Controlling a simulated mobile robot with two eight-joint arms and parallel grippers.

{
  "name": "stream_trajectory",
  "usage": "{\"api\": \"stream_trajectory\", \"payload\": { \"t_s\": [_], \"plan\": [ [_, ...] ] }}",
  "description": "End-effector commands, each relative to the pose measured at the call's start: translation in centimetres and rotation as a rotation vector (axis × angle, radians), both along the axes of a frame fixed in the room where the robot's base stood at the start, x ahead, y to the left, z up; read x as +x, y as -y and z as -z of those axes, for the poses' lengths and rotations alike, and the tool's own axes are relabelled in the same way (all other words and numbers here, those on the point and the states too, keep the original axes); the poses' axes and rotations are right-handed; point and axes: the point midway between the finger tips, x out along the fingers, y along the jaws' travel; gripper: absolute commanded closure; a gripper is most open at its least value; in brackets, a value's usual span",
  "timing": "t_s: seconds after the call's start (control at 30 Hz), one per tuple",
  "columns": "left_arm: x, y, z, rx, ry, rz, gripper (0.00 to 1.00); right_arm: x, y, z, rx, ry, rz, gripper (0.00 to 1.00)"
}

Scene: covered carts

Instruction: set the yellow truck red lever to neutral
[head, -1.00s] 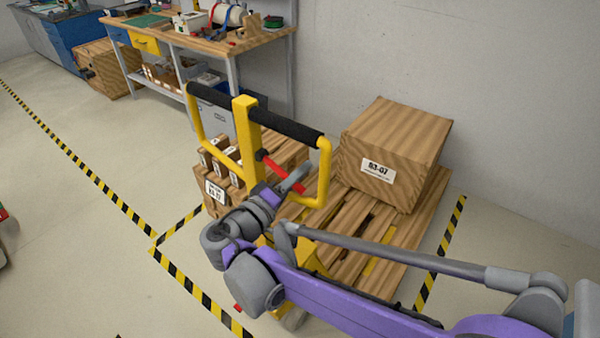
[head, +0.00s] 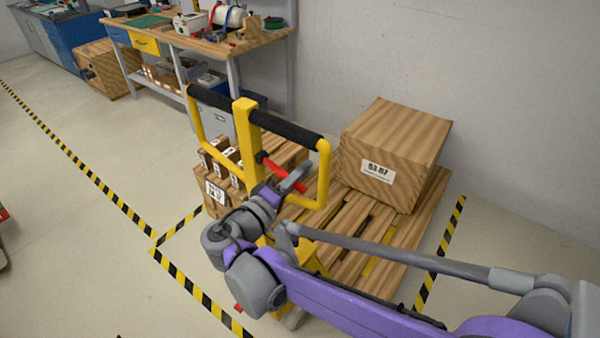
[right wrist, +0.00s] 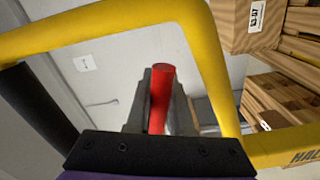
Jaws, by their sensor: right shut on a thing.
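The yellow truck's handle (head: 247,140) stands upright, a yellow loop with black grips on top. The red lever (head: 283,173) sticks out inside the loop, to the right of the central post in the head view. My right gripper (head: 292,182) reaches into the loop from below and is shut on the lever near its free end. In the right wrist view the red lever (right wrist: 159,98) lies between the fingers, with the yellow loop (right wrist: 205,70) around them. The fingertips are partly hidden in the head view. My left gripper is not in view.
A pallet (head: 345,232) on the truck's far side bears a large carton (head: 393,150) and several smaller boxes (head: 222,160). A workbench (head: 215,38) stands behind at the upper left.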

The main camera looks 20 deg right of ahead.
Motion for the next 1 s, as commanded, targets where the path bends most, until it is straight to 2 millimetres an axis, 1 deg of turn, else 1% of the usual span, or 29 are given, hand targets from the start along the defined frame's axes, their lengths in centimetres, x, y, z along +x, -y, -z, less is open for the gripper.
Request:
{"api": "stream_trajectory", "payload": {
  "t_s": [0.03, 0.1, 0.23, 0.37, 0.63, 0.67, 0.7, 1.0],
  "plan": [
    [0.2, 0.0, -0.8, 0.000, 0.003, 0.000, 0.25, -0.1, 0.1, -0.9, -0.030, -0.038, 0.000, 1.00],
    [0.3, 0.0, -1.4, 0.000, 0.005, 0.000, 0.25, -0.2, 0.2, -1.6, -0.077, -0.096, 0.000, 1.00],
    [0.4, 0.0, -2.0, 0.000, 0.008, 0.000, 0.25, -0.3, 0.2, -2.4, -0.145, -0.183, 0.000, 1.00],
    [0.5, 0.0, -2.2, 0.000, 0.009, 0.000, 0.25, -0.3, 0.2, -2.6, -0.174, -0.220, 0.000, 1.00],
    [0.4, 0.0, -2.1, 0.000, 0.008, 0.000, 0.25, -0.3, 0.2, -2.5, -0.175, -0.222, 0.000, 1.00],
    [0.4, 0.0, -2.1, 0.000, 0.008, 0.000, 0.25, -0.3, 0.2, -2.5, -0.175, -0.222, 0.000, 0.75],
    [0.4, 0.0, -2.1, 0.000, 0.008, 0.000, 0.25, -0.3, 0.2, -2.5, -0.175, -0.222, 0.000, 0.68],
    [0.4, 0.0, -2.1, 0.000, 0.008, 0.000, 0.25, -0.3, 0.1, -2.5, -0.174, -0.222, 0.000, 0.68]
  ]
}}
